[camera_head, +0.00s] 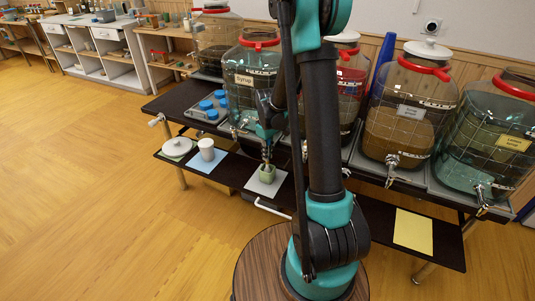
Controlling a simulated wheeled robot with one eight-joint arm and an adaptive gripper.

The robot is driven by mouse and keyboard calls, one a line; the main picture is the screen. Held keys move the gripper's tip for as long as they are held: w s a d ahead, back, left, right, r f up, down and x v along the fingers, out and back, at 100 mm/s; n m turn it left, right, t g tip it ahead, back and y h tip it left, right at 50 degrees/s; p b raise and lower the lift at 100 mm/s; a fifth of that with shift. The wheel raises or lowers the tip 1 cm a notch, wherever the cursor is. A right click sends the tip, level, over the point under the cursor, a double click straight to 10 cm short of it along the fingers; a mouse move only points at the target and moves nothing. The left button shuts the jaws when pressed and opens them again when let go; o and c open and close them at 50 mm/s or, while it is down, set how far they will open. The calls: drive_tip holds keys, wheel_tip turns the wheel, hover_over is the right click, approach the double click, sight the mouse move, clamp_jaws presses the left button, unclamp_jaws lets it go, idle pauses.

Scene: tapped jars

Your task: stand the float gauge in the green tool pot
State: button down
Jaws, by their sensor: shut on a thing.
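The green tool pot (267,175) is small and stands on a pale square sheet on the low front shelf. My gripper (267,157) points down directly above the pot, close to its mouth. It is shut on a thin thing that I take to be the float gauge, but the gauge is too small and too covered by the fingers to make out. I cannot tell whether its lower end is inside the pot or just above it. My arm's upright links stand in front of the bench, to the right of the pot.
Large tapped jars stand behind, including the syrup jar (254,98), a brown-filled jar (400,125) and a teal jar (482,150). Their taps overhang the shelf (375,208). A white cup (206,149) and white lid (177,147) stand left. A yellow sheet (413,231) lies bare at right.

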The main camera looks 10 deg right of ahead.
drive_tip(key=shift+f, duration=0.45)
drive_tip(key=c, duration=1.5)
unclamp_jaws()
wheel_tip(320, 180, up, 12)
drive_tip(key=shift+f, duration=0.1)
drive_tip(key=s+d+f+m+t, duration=0.1)
drive_tip(key=s+m, duration=0.3)
drive_tip(key=s, duration=0.7)
drive_tip(key=s+d+f+m+t, duration=0.2)
drive_tip(key=s+d+m+t, duration=0.1)
drive_tip(key=s, duration=0.8)
drive_tip(key=shift+m, duration=0.6)
